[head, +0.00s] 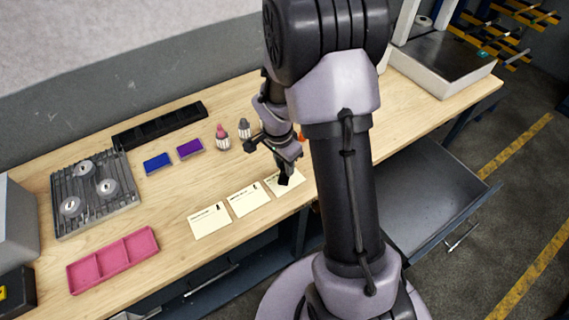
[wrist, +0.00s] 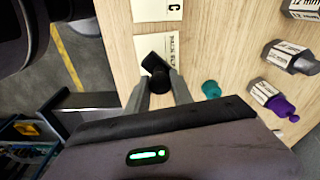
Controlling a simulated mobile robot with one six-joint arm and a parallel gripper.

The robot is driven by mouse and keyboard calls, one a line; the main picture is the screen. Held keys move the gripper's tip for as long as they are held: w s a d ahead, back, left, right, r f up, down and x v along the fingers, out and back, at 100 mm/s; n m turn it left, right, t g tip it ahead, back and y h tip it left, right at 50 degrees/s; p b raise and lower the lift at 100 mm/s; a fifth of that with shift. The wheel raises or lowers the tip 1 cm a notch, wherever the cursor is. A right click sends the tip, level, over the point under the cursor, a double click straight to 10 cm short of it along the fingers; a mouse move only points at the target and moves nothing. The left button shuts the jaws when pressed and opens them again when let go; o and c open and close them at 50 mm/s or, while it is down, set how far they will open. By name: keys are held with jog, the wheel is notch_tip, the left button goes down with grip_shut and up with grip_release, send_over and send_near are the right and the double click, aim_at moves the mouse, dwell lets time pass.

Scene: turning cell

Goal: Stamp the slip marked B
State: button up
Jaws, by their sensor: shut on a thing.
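My gripper (wrist: 160,95) is shut on a small black stamp (wrist: 154,70), which also shows in the head view (head: 284,180). The stamp is over the rightmost of three cream slips (head: 293,180); I cannot tell whether it touches the paper. In the wrist view this slip (wrist: 176,42) is partly covered by the stamp, and its mark is hidden. The slip beside it (wrist: 150,10) is marked C. In the head view the middle slip (head: 249,199) and the left slip (head: 210,221) lie uncovered, their letters too small to read.
A blue pad (head: 157,163) and a purple pad (head: 189,148) lie behind the slips. Small labelled pieces, one red-topped (head: 222,137), stand close by my gripper. A pink tray (head: 113,259) and a metal fixture (head: 91,194) are at left. A drawer (head: 430,190) stands open at right.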

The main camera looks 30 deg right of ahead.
jog(key=shift+f+b, duration=0.6)
jog(key=shift+b, duration=0.35)
dwell(1.7)
jog(key=shift+r, duration=0.1)
notch_tip(320, 180, up, 7)
jog(key=p, duration=0.4)
dwell(0.8)
